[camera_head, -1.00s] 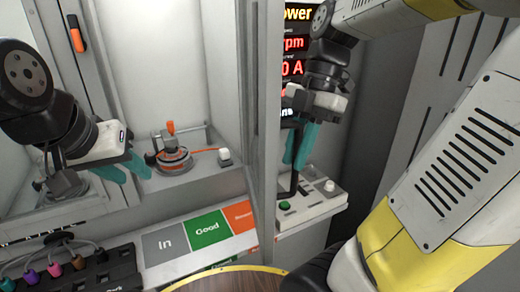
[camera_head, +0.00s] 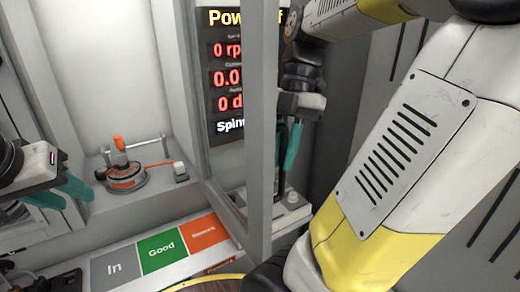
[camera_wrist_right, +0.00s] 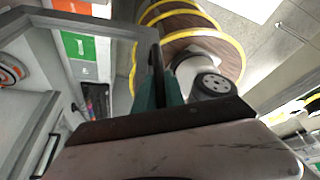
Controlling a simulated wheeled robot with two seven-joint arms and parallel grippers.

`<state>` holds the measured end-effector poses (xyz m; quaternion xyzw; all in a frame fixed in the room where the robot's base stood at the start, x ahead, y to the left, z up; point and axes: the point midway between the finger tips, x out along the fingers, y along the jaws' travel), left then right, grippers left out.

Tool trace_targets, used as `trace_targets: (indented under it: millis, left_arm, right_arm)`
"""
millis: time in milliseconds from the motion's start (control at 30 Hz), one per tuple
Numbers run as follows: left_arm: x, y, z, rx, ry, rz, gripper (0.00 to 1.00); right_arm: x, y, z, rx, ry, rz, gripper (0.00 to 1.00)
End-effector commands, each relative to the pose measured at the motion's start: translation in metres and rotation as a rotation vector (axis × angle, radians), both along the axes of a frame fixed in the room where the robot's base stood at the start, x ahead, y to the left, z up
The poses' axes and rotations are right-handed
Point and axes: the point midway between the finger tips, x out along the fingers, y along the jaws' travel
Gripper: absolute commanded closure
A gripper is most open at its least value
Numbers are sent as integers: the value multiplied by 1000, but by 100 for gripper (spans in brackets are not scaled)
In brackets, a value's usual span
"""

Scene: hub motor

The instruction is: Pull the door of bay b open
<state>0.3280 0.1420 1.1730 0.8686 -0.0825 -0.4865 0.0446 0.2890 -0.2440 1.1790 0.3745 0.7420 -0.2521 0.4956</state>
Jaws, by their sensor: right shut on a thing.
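The grey-framed door (camera_head: 262,130) stands swung out toward me from the bay holding a hub motor (camera_head: 125,177); no bay letter is readable. Its frame also shows in the right wrist view (camera_wrist_right: 95,24). My right gripper (camera_head: 291,150) is at the door's free edge, its teal fingers shut on the dark upright handle (camera_head: 277,155). In the right wrist view the fingers (camera_wrist_right: 160,88) close around a dark bar, partly hidden. My left gripper (camera_head: 62,194) is at the left edge, empty, with its teal fingers apart.
A display (camera_head: 230,75) with red digits shows beside and through the door. A tray strip marked In, Good and a blurred orange field (camera_head: 160,250) lies below the bay.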

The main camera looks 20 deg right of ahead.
Motion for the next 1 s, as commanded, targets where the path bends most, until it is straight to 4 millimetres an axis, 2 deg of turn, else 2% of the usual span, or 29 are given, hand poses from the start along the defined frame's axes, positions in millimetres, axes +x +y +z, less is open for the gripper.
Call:
trace_targets:
  millis: [433,467,567,867,1000]
  left_arm:
    - [0,0,0,0,0,0,64]
    - [0,0,0,0,0,0,64]
    - [0,0,0,0,0,0,64]
    - [0,0,0,0,0,0,64]
    - [0,0,0,0,0,0,64]
  right_arm:
    - [1,1,1,3,-4,0,100]
    - [1,1,1,3,-4,0,84]
    - [1,1,1,2,-3,-1,64]
    - [0,0,1,1,0,0,64]
    - [3,-3,10,1,-1,-1,64]
